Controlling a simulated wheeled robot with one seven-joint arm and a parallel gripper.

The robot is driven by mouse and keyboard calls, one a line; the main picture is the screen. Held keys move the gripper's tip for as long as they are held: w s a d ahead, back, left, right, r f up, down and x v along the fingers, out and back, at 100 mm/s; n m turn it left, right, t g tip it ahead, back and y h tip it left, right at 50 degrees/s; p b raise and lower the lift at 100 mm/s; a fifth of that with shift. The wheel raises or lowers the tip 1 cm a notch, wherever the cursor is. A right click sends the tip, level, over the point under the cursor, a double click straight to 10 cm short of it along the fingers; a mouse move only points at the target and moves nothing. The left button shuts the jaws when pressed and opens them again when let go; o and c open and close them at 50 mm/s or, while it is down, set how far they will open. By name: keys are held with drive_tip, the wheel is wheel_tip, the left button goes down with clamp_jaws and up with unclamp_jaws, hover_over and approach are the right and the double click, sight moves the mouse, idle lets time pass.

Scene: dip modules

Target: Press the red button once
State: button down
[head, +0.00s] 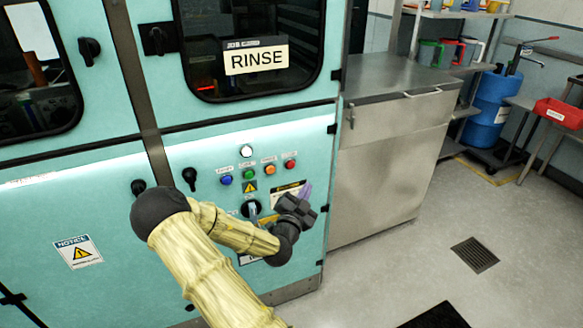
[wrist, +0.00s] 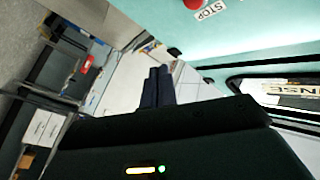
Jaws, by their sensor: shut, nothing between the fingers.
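The red button (head: 290,164) is the rightmost of a row of coloured buttons on the teal machine's lower panel. In the wrist view the red button (wrist: 193,4) is at the top edge, cut off by the frame, beside a STOP label (wrist: 211,9). My gripper (head: 305,191) is just below and right of the red button in the head view, in front of the panel. In the wrist view its fingers (wrist: 158,87) are together and empty, apart from the button. I cannot tell the exact distance to the panel.
Orange (head: 270,169), green (head: 250,174) and blue (head: 226,180) buttons sit left of the red one, with a white one (head: 246,151) above. Dark latches line the machine doors. A steel cabinet (head: 385,165) stands to the right.

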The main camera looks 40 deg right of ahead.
drive_tip(key=w+d, duration=0.2)
drive_tip(key=w, duration=0.6)
drive_tip(key=shift+w, duration=0.25)
drive_tip(key=shift+b, duration=0.35)
idle(1.5)
drive_tip(key=shift+w+d, duration=0.1)
drive_tip(key=shift+w, duration=0.3)
drive_tip(key=shift+w+d+b, duration=0.1)
drive_tip(key=shift+w+b, duration=0.3)
drive_tip(key=shift+b, duration=0.1)
idle(0.6)
idle(0.4)
drive_tip(key=shift+s+a, duration=0.2)
drive_tip(key=shift+s, duration=0.6)
drive_tip(key=shift+s+a+b, duration=0.15)
drive_tip(key=shift+s+a, duration=0.05)
drive_tip(key=shift+s, duration=0.6)
drive_tip(key=shift+s+a+b, duration=0.2)
drive_tip(key=shift+s, duration=0.65)
drive_tip(key=shift+s+a+b, duration=0.15)
drive_tip(key=shift+s+a, duration=0.05)
drive_tip(key=shift+s, duration=0.6)
